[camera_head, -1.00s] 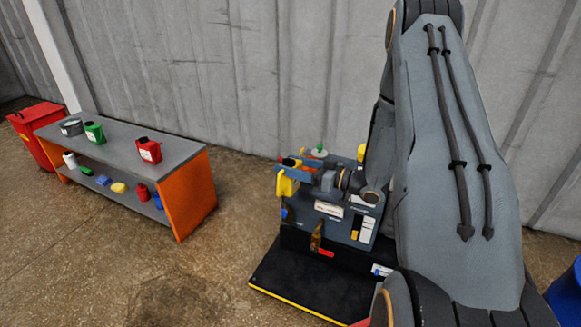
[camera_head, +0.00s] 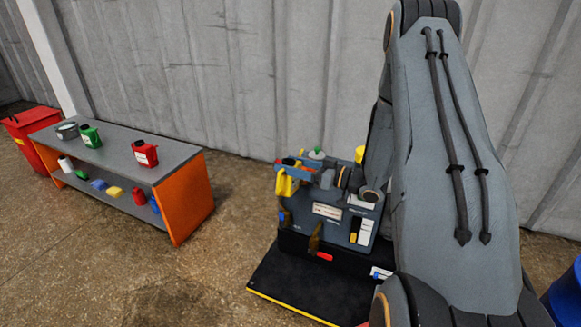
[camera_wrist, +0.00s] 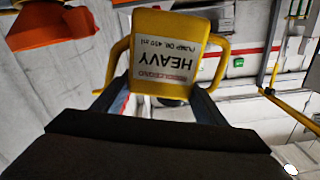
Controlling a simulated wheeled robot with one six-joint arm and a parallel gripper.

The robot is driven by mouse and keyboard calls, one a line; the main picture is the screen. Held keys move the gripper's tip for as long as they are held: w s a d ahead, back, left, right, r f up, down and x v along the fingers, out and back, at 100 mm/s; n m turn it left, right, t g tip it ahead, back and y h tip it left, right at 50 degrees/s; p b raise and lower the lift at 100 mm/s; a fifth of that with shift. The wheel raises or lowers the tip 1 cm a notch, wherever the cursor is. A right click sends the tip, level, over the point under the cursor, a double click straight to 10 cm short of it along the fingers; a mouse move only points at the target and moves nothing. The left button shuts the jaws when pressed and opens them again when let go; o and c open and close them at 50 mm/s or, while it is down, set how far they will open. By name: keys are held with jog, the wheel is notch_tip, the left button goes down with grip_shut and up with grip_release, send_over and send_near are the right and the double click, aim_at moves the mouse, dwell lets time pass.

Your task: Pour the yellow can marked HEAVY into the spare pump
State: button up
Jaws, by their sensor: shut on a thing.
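The yellow can marked HEAVY (camera_wrist: 168,35) fills the upper middle of the wrist view, its label upside down, with a yellow handle loop on each side. In the head view the can (camera_head: 285,184) is a small yellow shape, partly hidden by my gripper (camera_head: 294,168). My gripper is shut on the can and holds it above the left part of a dark grey pump unit (camera_head: 327,229). I cannot read the pump's labels. The pump's filling opening cannot be made out, nor whether any oil is flowing.
The pump stands on a black base (camera_head: 290,284) with a yellow front edge. At left, a grey-topped bench (camera_head: 112,152) with orange ends holds several cans and small items. A red bin (camera_head: 38,128) stands beyond it. A blue drum (camera_head: 565,293) is at the right edge. Floor between bench and pump is clear.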

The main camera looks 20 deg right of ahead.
jog(key=shift+w+d+r+m+p, duration=0.1)
jog(key=shift+r+m+p, duration=0.2)
jog(key=shift+r+m, duration=0.5)
jog(key=shift+w+d+r+m+p, duration=0.1)
jog(key=shift+r+m+p, duration=0.2)
jog(key=shift+r+m, duration=0.5)
jog(key=shift+w+d+r+m, duration=0.15)
jog(key=shift+r+m, duration=0.3)
jog(key=shift+m, duration=0.15)
jog(key=shift+w+d+r+m, duration=0.15)
jog(key=shift+r+m, duration=0.3)
jog(key=shift+m, duration=0.15)
jog(key=shift+w+d+r+m+p, duration=0.35)
jog(key=shift+r+m+p, duration=0.2)
jog(key=shift+m+p, duration=0.45)
jog(key=shift+w+d+r+m+p, duration=0.3)
jog(key=shift+r+m+p, duration=0.3)
jog(key=shift+p, duration=0.65)
jog(key=shift+w+d+r+m+p, duration=0.35)
jog(key=shift+m+p, duration=0.25)
jog(key=shift+m, duration=0.1)
jog(key=shift+w+d+r+m+p, duration=0.35)
jog(key=shift+m+p, duration=0.2)
jog(key=shift+m, duration=0.15)
jog(key=shift+s+a+n+p, duration=0.15)
jog(key=shift+s+n+p, duration=0.15)
jog(key=shift+p, duration=1.6)
